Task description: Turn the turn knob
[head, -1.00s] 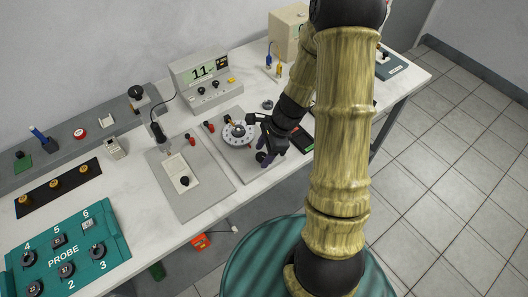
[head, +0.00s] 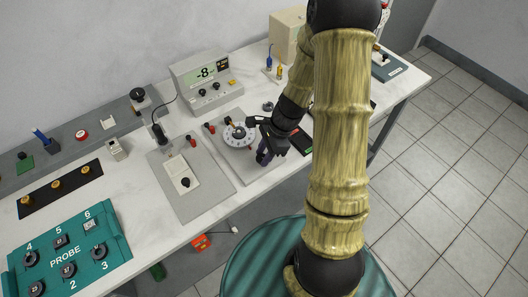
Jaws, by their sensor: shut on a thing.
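A grey plate (head: 226,160) on the bench carries a white round dial (head: 238,134) with marks around its rim and a dark centre. My gripper (head: 264,157) points down at the front right of this dial. Its fingers are shut at the spot of the small black turn knob, which they hide. The arm comes down from the upper right over the bench edge. A grey meter box (head: 203,79) behind the plate shows -8 on its green display.
A second grey plate (head: 203,190) with a white block and a black knob lies to the left. A teal PROBE box (head: 110,240) stands at the bench's front left. A dark flat device (head: 300,142) lies close right of my gripper.

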